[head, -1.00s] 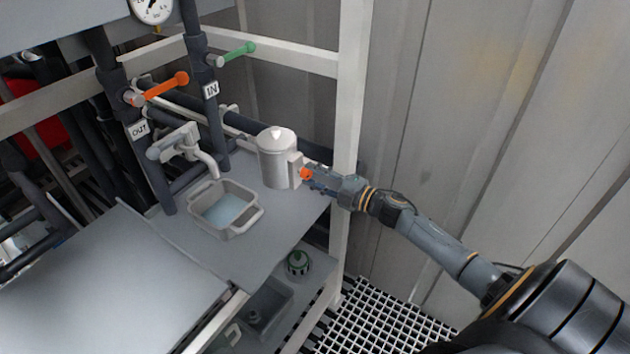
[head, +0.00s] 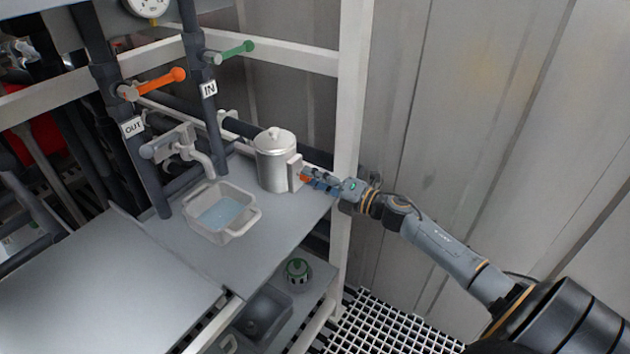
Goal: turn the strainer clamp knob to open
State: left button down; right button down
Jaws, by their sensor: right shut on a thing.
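The strainer (head: 274,160) is a silver lidded cylinder at the back right of the grey shelf. A pale clamp block (head: 294,172) sits on its right side, with a small orange knob (head: 305,178) facing right. My right gripper (head: 309,178) comes in from the right and is shut on the knob, its fingers hiding much of it. The strainer's lid is on. My left gripper is not in view.
A tub of water (head: 249,226) stands under a grey tap (head: 178,145). Orange (head: 162,82) and green (head: 236,50) valve handles are on the pipes marked OUT and IN. A white post (head: 351,120) rises beside my right gripper. A green-topped item (head: 297,271) is on the lower shelf.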

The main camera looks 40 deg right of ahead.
dwell(0.4)
jog(key=c, duration=1)
grip_release()
jog(key=shift+s, duration=0.15)
jog(key=v, duration=1.1)
jog(key=shift+s+d+f, duration=0.1)
jog(key=shift+s+d, duration=0.1)
jog(key=shift+s, duration=0.15)
